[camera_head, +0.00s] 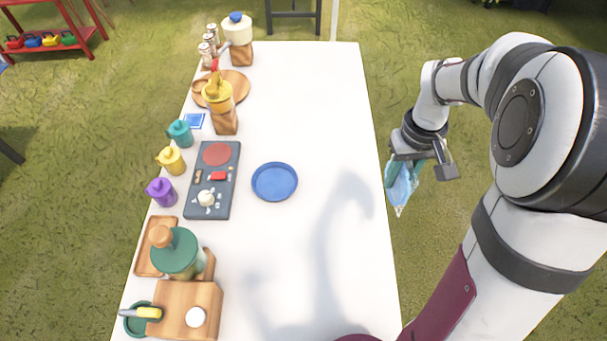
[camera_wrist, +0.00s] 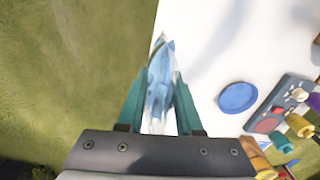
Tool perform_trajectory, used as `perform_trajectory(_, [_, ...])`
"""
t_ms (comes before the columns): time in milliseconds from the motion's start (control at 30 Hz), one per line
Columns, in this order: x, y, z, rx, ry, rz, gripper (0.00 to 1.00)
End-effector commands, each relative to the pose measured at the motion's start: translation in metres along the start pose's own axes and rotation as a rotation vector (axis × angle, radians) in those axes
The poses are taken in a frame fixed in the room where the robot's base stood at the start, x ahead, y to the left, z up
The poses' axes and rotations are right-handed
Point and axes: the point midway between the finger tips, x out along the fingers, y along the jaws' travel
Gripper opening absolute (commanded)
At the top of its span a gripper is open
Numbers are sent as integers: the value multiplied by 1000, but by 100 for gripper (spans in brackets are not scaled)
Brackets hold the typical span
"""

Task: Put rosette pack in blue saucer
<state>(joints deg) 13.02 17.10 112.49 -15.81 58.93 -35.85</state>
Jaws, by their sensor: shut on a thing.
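My gripper (camera_head: 420,160) is shut on a light-blue, shiny pack (camera_head: 402,188), which hangs below the fingers just off the table's right edge. In the wrist view the same pack (camera_wrist: 159,85) sits between the two green fingers of my gripper (camera_wrist: 160,100). Its printing is too small to read, so I cannot confirm it is the rosette pack. The round blue saucer (camera_head: 274,181) lies on the white table, left of and apart from my gripper. It looks empty, and it also shows in the wrist view (camera_wrist: 238,97), to the right of the pack.
The white table (camera_head: 320,120) is clear between the saucer and its right edge. A dark grey tray (camera_head: 228,178) with small items lies left of the saucer. Purple (camera_head: 161,191), yellow (camera_head: 171,160) and teal (camera_head: 180,133) pots line the left edge. A green-lidded jar (camera_head: 178,253) stands at front left.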

Motion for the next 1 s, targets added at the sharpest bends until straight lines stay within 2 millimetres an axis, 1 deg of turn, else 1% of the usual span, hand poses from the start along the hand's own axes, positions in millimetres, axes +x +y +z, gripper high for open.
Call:
perform_trajectory(33, [0, -12, -13, -69, 0, 0, 0])
perform_trajectory(167, [-3, -52, -50, -291, 1, 0, 0])
perform_trajectory(200, [-4, -66, -61, -362, 0, 0, 0])
perform_trajectory(300, [-5, -100, -82, -519, 2, 1, 0])
perform_trajectory(400, [-6, -124, -93, -620, 2, 0, 0])
perform_trajectory(500, [-1, -142, -99, -665, 0, -1, 0])
perform_trajectory(567, [8, -157, -103, -673, -2, -1, 0])
perform_trajectory(700, [36, -200, -115, -671, -2, -1, 0])
perform_trajectory(800, [51, -225, -122, -668, 0, -1, 0])
perform_trajectory(900, [61, -240, -127, -664, 1, -1, 0])
perform_trajectory(967, [66, -245, -128, -664, 0, -1, 0])
perform_trajectory(1000, [73, -246, -128, -664, -1, -1, 0])
